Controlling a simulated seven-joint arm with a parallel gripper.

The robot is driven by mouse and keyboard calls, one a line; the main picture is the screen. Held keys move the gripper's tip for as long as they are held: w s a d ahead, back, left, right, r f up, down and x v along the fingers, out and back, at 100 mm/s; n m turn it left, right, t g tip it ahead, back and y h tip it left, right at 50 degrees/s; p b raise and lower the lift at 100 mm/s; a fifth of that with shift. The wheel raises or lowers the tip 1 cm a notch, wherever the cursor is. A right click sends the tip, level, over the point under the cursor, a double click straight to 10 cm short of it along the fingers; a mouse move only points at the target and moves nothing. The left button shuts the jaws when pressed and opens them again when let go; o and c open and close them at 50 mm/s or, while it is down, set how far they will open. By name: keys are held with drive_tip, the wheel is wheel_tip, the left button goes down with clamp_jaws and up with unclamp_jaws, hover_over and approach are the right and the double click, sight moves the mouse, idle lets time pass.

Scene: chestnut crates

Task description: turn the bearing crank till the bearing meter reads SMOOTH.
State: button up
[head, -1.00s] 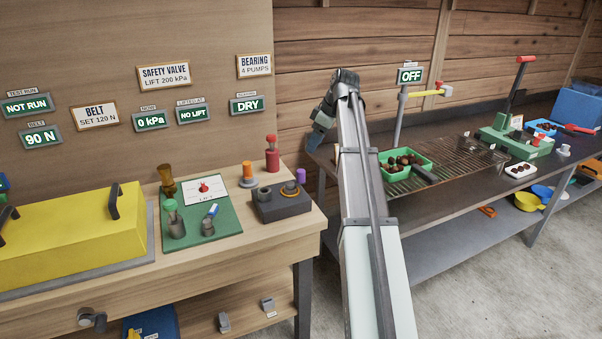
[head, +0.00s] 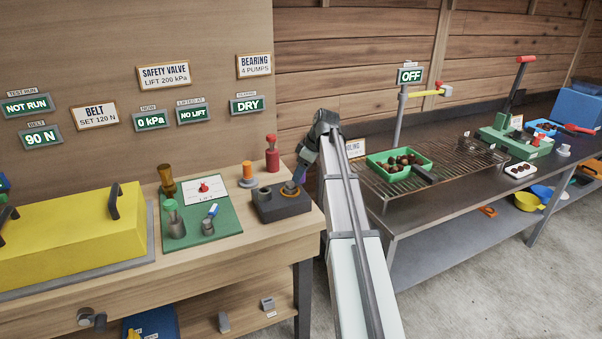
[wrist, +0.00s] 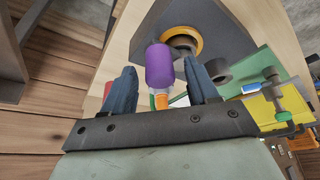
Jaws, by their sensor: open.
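The bearing crank has a purple handle (wrist: 160,66) and a gold ring (head: 290,188) on a dark block (head: 281,206) at the bench's right end. My gripper (head: 298,172) is at the crank's right side and partly hides the handle in the head view. In the wrist view my gripper (wrist: 161,70) is open, with the purple handle between its fingers and a gap on each side. How deep the handle sits between them is hard to tell. The bearing meter (head: 246,105) on the wall panel reads DRY.
A grey cylinder (head: 265,194) stands on the same block, left of the crank. A red-topped post (head: 272,155) and an orange knob (head: 246,169) stand behind. The green lift board (head: 205,235) is left. A gap separates this bench from the dark table (head: 420,215).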

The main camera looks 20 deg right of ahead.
drive_tip(key=shift+w+a+f, duration=0.1)
drive_tip(key=shift+f, duration=0.25)
drive_tip(key=c, duration=1)
